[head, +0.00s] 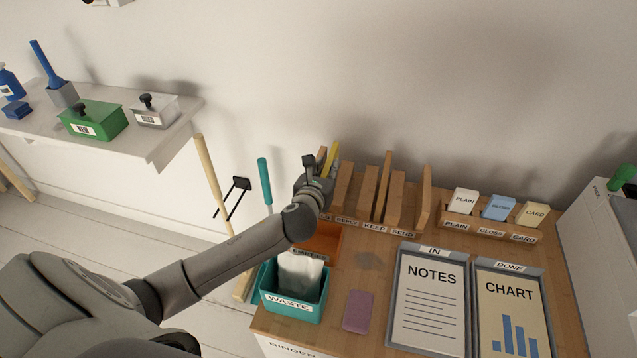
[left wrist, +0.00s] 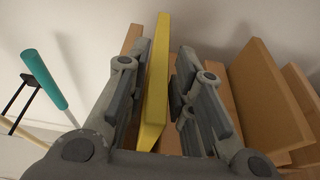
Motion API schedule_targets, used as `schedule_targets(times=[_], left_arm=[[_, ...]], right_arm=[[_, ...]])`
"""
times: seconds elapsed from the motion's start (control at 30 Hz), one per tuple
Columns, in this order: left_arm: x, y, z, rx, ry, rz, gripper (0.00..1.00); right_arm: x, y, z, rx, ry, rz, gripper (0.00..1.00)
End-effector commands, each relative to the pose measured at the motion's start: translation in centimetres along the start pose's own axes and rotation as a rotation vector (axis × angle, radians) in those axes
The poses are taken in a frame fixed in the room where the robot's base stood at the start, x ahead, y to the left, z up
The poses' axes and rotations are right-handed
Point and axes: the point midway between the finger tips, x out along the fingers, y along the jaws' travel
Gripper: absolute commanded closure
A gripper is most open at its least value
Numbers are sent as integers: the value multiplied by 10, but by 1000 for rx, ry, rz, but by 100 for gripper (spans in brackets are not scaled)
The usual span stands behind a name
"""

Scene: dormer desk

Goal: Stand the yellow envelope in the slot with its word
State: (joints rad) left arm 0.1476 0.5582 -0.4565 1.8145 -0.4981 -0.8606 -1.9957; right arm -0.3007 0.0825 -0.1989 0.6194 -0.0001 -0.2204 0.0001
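The yellow envelope (head: 332,160) stands upright, slightly tilted, at the left end of the wooden slot rack (head: 375,228). It appears to be in the leftmost slot, whose label is partly hidden by my gripper. The other labels read REPLY, KEEP and SEND. My left gripper (head: 313,166) is over that end of the rack. In the left wrist view the envelope (left wrist: 158,85) stands between the fingers of my left gripper (left wrist: 160,58), which look open, with a gap on the right side. The envelope's word and lower edge are hidden. My right gripper is not in view.
A teal WASTE bin (head: 292,308) and an orange tray (head: 326,238) sit below the rack. NOTES (head: 430,300) and CHART (head: 508,310) trays lie on the right. A card holder (head: 490,228) stands right of the rack. A mauve block (head: 358,311) lies in front.

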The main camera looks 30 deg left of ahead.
Motion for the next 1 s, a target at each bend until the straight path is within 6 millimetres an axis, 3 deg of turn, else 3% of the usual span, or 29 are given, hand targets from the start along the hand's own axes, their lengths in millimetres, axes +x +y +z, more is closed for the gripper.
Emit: schedule_targets(times=[0.2, 0.4, 0.6, 1.0], left_arm=[[-45, 0, -1, 2, 1, -2, 77], [-75, 0, -1, 1, 1, -2, 77], [-87, 0, 0, 1, 0, 0, 77], [-88, 0, 0, 0, 0, -1, 77]], right_arm=[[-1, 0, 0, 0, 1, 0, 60], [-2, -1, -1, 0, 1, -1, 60], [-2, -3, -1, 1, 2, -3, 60], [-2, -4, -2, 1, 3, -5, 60]])
